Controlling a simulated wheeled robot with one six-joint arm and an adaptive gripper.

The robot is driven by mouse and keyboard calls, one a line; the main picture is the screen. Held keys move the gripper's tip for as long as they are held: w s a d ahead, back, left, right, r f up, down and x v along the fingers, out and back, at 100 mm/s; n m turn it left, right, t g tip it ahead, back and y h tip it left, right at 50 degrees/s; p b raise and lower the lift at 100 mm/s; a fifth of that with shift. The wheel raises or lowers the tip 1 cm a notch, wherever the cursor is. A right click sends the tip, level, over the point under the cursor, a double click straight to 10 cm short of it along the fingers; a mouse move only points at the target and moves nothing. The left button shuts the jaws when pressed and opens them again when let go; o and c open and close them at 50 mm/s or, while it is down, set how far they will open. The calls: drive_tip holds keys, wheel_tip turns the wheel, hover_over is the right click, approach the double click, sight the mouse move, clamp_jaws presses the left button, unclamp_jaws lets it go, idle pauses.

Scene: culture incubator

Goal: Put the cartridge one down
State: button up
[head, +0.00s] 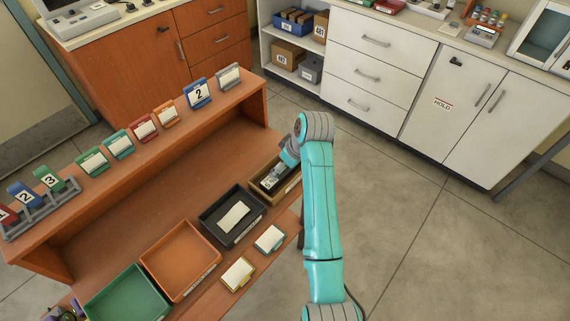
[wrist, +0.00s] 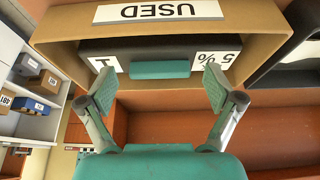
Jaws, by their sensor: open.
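Cartridge one, black with a teal handle and white labels reading 1 and 5%, lies in a cardboard-brown box marked USED (wrist: 258,38). The cartridge body (wrist: 150,47) shows upside down in the wrist view. My gripper (wrist: 160,88) is open, with its fingertips spread on either side of the handle and apart from it. In the head view my gripper (head: 272,178) is over the brown box (head: 293,189) at the right end of the bench; my arm and gripper hide part of the box and cartridge.
Left of the box are a black tray (head: 208,223) holding a white-labelled item, an orange tray (head: 180,262) and a green tray (head: 125,297). Two small label cards stand in front. A raised shelf (head: 150,160) behind bears several coloured cards. Floor on the right is clear.

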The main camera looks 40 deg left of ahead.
drive_tip(key=v, duration=1.2)
drive_tip(key=shift+r, duration=0.15)
drive_tip(key=s+d+f+m+t, duration=0.1)
drive_tip(key=d+f+m+t, duration=0.15)
drive_tip(key=d+f, duration=0.6)
drive_tip(key=s+d+f+m+t, duration=0.1)
drive_tip(key=d+f+m, duration=0.2)
drive_tip(key=d+f, duration=0.55)
drive_tip(key=s+d+f+m+t, duration=0.45)
drive_tip(key=s+d+f, duration=0.45)
drive_tip(key=d, duration=0.3)
drive_tip(key=s+d+r+m+t+h, duration=0.25)
drive_tip(key=s+d+r, duration=0.35)
drive_tip(key=s, duration=0.5)
drive_tip(key=s+d+r+m+t+h, duration=0.1)
drive_tip(key=s+d+r+m+t, duration=0.15)
drive_tip(key=s+d, duration=0.7)
drive_tip(key=s+d+r+m+t+h, duration=0.1)
drive_tip(key=s+r+m, duration=0.1)
drive_tip(key=s+r, duration=0.5)
wheel_tip(320, 180, up, 4)
drive_tip(key=shift+s+f, duration=0.2)
drive_tip(key=shift+s, duration=0.15)
